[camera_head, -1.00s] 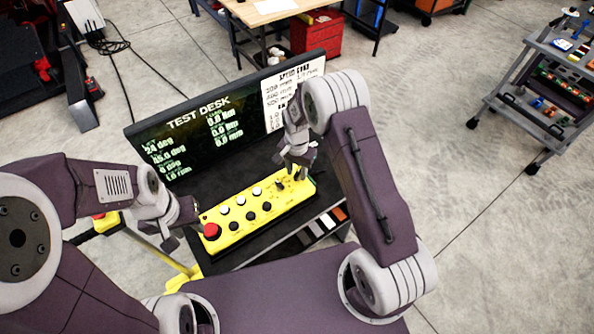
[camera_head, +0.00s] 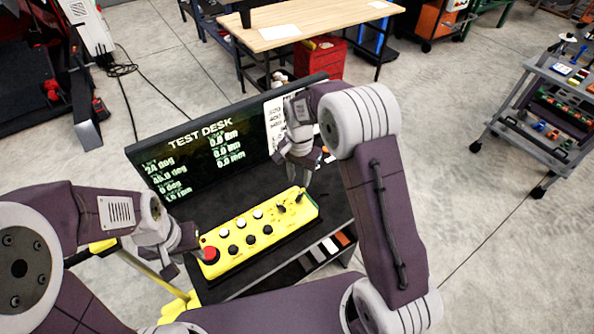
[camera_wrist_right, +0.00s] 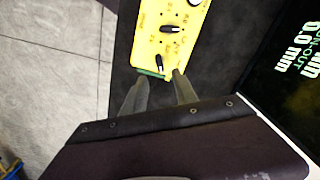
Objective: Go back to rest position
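The yellow control box (camera_head: 262,232) lies on the black desk in the head view, with a red button (camera_head: 210,254), white and black buttons and black knobs. Its knob end also shows in the right wrist view (camera_wrist_right: 168,38). My left gripper (camera_head: 196,256) is by the red button end; its fingers are too small and overlapped to read. My right gripper (camera_head: 308,180) is above the knob end of the box. In the right wrist view its two fingers (camera_wrist_right: 158,92) stand apart with nothing between them, just off the end of the box.
The test desk screen (camera_head: 205,150) stands behind the box, with a white text sheet at its right. A wooden table (camera_head: 300,25) and red bin (camera_head: 322,60) are behind. A grey trolley (camera_head: 540,110) stands at the right. Floor between is clear.

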